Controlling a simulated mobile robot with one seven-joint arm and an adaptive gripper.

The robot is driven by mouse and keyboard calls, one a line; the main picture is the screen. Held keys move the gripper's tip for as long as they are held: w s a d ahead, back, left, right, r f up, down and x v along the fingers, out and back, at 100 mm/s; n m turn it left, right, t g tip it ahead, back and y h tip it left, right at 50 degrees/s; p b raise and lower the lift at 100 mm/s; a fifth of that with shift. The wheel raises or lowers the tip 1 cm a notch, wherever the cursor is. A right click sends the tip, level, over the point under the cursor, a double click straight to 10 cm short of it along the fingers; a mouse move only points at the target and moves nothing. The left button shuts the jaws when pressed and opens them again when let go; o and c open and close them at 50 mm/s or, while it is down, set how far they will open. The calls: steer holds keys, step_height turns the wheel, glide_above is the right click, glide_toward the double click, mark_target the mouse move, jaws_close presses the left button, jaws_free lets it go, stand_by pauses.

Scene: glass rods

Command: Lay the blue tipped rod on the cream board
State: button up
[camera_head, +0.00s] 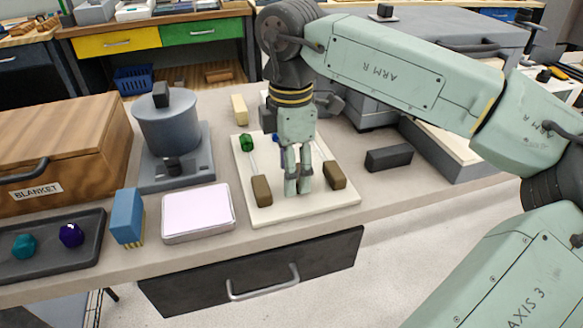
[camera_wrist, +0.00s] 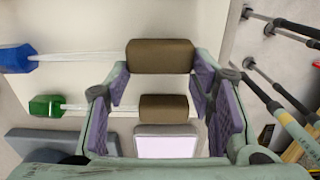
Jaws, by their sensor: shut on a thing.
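My gripper (camera_head: 298,188) points down over the cream board (camera_head: 272,213), between two brown-handled rods. In the wrist view its purple-padded fingers (camera_wrist: 162,85) are closed at the two ends of the brown handle (camera_wrist: 160,57) of the blue tipped rod. The rod's clear shaft runs left to its blue tip (camera_wrist: 15,58). In the head view the fingers hide that handle, and only a bit of the blue tip (camera_head: 275,137) shows behind my gripper. The rod looks level and low over the board; I cannot tell whether it touches.
A green tipped rod (camera_head: 247,143) lies on the board to the left. Another brown handle (camera_head: 334,175) is to the right, its tip hidden. A pale pink-topped tray (camera_head: 198,212) and blue brush (camera_head: 127,217) stand left of the board. A dark block (camera_head: 388,158) lies right.

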steer(key=shift+f+b, duration=0.25)
steer(key=shift+b, duration=0.2)
stand_by(0.3)
steer(key=o, duration=1.6)
steer(key=shift+o, duration=0.2)
steer(key=shift+r, duration=0.15)
